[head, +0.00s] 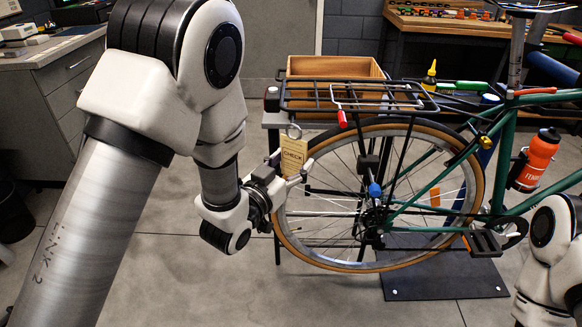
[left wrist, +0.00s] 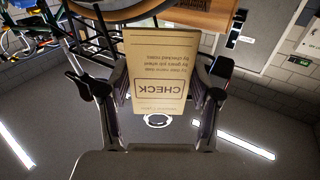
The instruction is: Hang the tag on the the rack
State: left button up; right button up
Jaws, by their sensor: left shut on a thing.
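The tag (head: 293,156) is a tan card marked CHECK, with a metal ring (head: 293,131) at its top. My left gripper (head: 291,172) is shut on the tag and holds it upright, left of the rear wheel. In the left wrist view the tag (left wrist: 158,70) appears upside down between the fingers, with its ring (left wrist: 157,121) below it. The black rack (head: 312,100) is above the rear wheel, up and right of the tag. A pale bent rod on it has a red end (head: 342,118). The tag and ring look apart from the rack. My right gripper is out of view.
The green bike (head: 436,229) stands over a dark floor plate (head: 440,285). A wooden crate (head: 335,67) is behind the rack. A bench with tools is at the back right and a grey cabinet (head: 62,95) at the left. Floor left of the wheel is clear.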

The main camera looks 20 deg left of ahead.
pick_arm(q)
jog(key=shift+w+a, duration=0.25)
jog(key=shift+w, duration=0.5)
jog(key=shift+w+a, duration=0.2)
jog(key=shift+w, duration=0.55)
jog(key=shift+w+a+f, duration=0.2)
jog(key=shift+w+f, duration=0.35)
jog(key=shift+w, duration=0.15)
jog(key=o, duration=0.9)
jog(key=shift+s, duration=0.1)
